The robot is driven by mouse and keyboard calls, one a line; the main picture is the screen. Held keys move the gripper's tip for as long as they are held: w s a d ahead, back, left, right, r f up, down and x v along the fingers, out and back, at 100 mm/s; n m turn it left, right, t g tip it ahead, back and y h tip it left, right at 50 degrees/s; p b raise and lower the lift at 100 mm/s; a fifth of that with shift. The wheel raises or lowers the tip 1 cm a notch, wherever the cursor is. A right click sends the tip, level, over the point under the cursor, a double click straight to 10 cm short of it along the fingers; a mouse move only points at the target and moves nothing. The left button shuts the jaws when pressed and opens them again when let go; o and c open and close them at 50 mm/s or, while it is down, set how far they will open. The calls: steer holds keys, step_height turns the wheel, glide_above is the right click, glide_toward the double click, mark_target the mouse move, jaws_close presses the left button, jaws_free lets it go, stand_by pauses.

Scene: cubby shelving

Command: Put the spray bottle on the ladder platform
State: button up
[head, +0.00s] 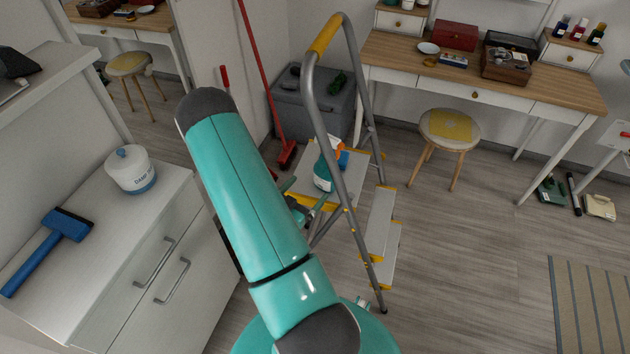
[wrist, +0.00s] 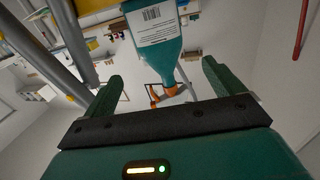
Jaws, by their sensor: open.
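The spray bottle (head: 323,174) has a teal body, a white label and an orange and white spray head. In the head view it appears upright on the ladder platform (head: 345,180), inside the ladder's grey rails. In the wrist view, which looks upside down, the bottle (wrist: 158,45) hangs from the top edge, its spray head between the fingers. My gripper (wrist: 160,85) is open, with a gap on both sides of the bottle. In the head view my gripper (head: 312,207) is beside the platform, partly hidden by my arm. The bottle's base contact is not clear.
The ladder's grey handrail (head: 320,110) with a yellow grip rises close by.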

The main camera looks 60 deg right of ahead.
steer(key=w+a+r+n+t+y, duration=0.1)
steer(key=w+a+r+t+y, duration=0.25)
steer(key=w, duration=0.55)
steer(key=w+a+r+n+t+y, duration=0.1)
steer(key=w+a+r+t+y, duration=0.25)
steer(key=w, duration=0.45)
steer(key=w+a+r+n+t+y, duration=0.2)
steer(key=w+a+r+n+y, duration=0.15)
steer(key=a+r, duration=0.3)
steer(key=w+a+r+n+t+y, duration=0.2)
steer(key=w+a+r+n+y, duration=0.15)
steer(key=a+r, duration=0.35)
steer(key=s+a+r+n+y, duration=0.2)
steer(key=s+a+r+n, duration=0.15)
steer(key=a, duration=0.35)
steer(key=s+a+r+n+y, duration=0.2)
steer(key=s+a+r, duration=0.1)
steer(key=a+r, duration=0.3)
steer(key=s+a+r+n+g, duration=0.1)
steer(key=s+a+r+n, duration=0.1)
steer(key=s, duration=0.5)
steer(key=s+a+r+n+g, duration=0.1)
steer(key=s+a+n+g, duration=0.1)
steer(key=s, duration=0.6)
steer(key=shift+a+r+n+g, duration=0.3)
steer(key=shift+a+r+n, duration=0.05)
steer(key=shift+a+n, duration=0.1)
